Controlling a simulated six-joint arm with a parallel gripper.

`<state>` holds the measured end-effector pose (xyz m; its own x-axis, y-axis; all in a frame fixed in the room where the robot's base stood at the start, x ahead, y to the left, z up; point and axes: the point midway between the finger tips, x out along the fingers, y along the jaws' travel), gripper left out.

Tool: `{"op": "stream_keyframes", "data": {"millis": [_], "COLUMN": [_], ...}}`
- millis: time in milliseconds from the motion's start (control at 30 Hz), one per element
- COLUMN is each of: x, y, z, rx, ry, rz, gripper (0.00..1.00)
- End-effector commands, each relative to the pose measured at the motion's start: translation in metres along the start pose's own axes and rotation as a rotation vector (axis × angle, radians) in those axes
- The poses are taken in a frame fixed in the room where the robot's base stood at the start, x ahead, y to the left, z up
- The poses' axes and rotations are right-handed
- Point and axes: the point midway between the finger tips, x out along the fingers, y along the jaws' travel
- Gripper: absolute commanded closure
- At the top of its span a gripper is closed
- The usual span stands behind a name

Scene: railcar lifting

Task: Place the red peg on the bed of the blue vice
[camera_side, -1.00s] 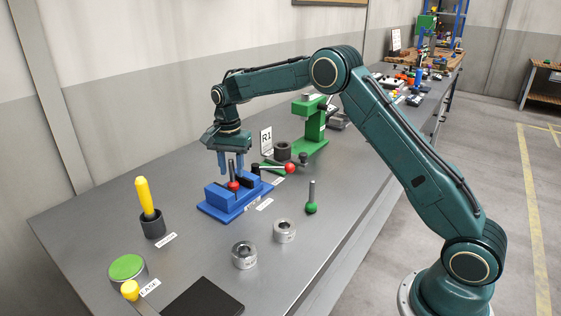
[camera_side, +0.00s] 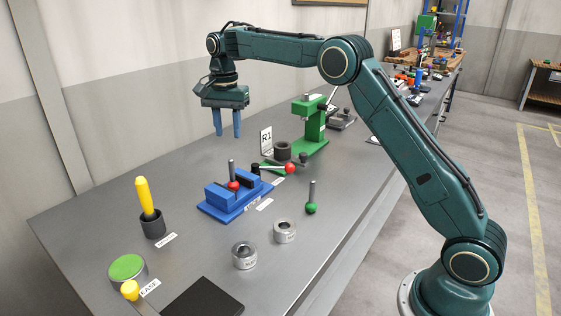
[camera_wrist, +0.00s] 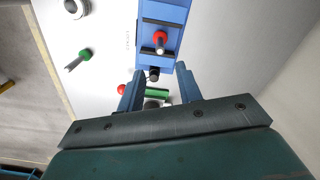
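The red peg, a red ball base with a grey shaft (camera_side: 232,174), stands upright on the bed of the blue vice (camera_side: 222,207), between its two jaws. In the wrist view the peg (camera_wrist: 160,39) shows between the dark jaw faces of the vice (camera_wrist: 178,8). My gripper (camera_side: 228,136) hangs above the vice, clear of the peg, with its two blue fingers apart and nothing between them. The fingers also show apart in the wrist view (camera_wrist: 158,88).
A green press (camera_side: 307,130) stands behind the vice, with a red-knobbed lever (camera_side: 289,168) near it. A yellow-handled tool (camera_side: 145,196) stands in a dark cup (camera_side: 153,225) at left.

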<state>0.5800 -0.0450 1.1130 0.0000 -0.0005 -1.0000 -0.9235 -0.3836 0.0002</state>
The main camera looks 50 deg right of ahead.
Motion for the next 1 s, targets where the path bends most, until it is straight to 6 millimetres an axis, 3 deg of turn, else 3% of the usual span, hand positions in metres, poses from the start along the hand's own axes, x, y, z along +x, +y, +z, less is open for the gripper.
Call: {"op": "stream_keyframes", "data": {"millis": [733, 1000], "x": [-0.005, -0.031], "y": [0.002, 0.020], "z": [0.001, 0.014], "rx": [-0.007, -0.088], "ry": [0.001, 0.019], "rz": [-0.003, -0.034], "gripper": [0.65, 0.65]}}
